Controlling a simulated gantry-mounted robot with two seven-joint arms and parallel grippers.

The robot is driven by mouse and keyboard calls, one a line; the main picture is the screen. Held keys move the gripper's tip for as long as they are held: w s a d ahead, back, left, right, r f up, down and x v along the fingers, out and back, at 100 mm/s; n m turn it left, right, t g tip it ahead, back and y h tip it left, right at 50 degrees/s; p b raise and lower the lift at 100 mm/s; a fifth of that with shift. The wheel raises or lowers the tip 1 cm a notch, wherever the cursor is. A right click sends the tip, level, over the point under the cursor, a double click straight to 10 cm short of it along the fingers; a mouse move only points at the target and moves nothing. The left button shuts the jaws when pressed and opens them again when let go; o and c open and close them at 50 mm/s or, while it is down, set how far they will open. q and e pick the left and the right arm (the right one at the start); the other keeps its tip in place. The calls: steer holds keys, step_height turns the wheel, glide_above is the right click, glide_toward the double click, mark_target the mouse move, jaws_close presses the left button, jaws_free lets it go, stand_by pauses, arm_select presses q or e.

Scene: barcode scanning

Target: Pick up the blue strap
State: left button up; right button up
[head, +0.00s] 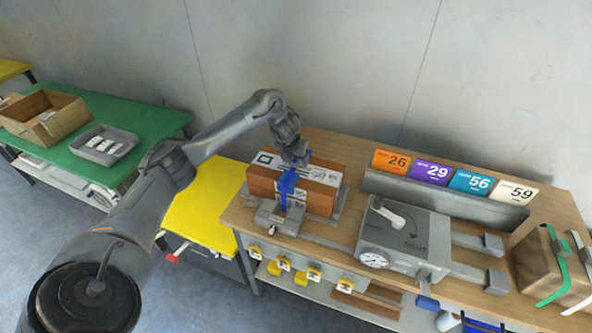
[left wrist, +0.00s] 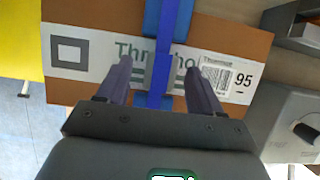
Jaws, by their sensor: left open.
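The blue strap (head: 288,184) runs over the top and down the front of a brown box (head: 320,203) with a white printed label. In the left wrist view the strap (left wrist: 168,40) crosses the box's label (left wrist: 100,52) from top to bottom. My left gripper (head: 296,160) is above the box at the strap. In the left wrist view its two dark fingers (left wrist: 161,72) are open, one on each side of the strap. Whether the fingers touch the box cannot be told. My right gripper is not in view.
A grey device with a dial (head: 400,235) stands right of the box. Numbered cards (head: 430,172) line a rack behind. Another box with green and white straps (head: 540,265) is at the far right. A yellow table (head: 205,215) and a green table (head: 150,120) are left.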

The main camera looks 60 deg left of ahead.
arm_select(q)
steer(key=shift+x, duration=1.05)
steer(key=c, duration=1.1)
steer(key=shift+r, duration=0.15)
